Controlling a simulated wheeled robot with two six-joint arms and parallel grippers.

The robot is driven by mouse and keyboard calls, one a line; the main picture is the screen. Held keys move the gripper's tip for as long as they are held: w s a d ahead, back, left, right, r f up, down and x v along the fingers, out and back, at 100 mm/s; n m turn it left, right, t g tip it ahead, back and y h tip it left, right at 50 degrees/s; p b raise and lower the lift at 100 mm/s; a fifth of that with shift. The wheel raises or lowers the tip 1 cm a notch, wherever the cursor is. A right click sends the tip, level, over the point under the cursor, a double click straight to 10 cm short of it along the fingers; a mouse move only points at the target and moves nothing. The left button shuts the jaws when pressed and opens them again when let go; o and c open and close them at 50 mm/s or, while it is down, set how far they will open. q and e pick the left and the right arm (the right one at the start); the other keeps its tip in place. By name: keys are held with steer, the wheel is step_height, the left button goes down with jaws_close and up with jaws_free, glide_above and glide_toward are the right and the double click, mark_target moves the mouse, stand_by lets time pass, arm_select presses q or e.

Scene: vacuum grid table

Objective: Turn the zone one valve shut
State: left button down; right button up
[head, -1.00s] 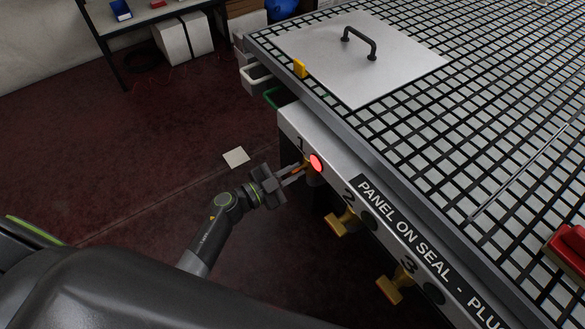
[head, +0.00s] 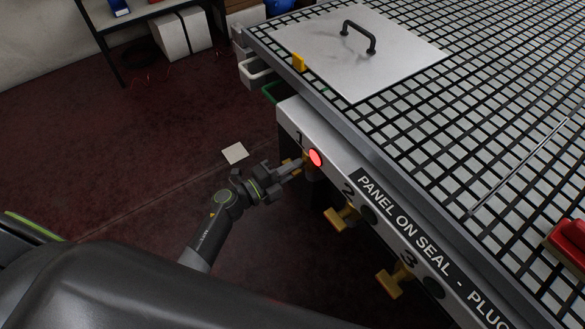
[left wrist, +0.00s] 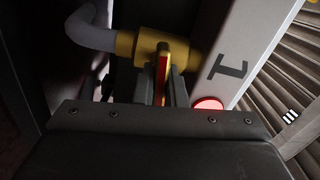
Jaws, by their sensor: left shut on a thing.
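The zone one valve is a yellow body with a handle, below the number 1 on the table's front panel. In the left wrist view its yellow body (left wrist: 135,46) joins a grey hose, and its handle (left wrist: 162,70), with a red stripe, stands between my fingers. My left gripper (head: 298,167) is shut on this handle; it also shows in the left wrist view (left wrist: 163,92). The lamp (head: 315,158) beside number 1 glows red and also shows in the left wrist view (left wrist: 207,104). My right gripper is not in view.
Two more yellow valves, zone two (head: 342,218) and zone three (head: 394,281), hang along the panel with dark lamps. A white plate with a handle (head: 350,55) lies on the grid table. A red object (head: 568,243) sits at the right.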

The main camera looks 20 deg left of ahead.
arm_select(q)
steer(key=shift+f+m, duration=0.1)
steer(key=shift+m, duration=0.7)
steer(key=c, duration=1.5)
jaws_free()
steer(key=shift+s, duration=0.1)
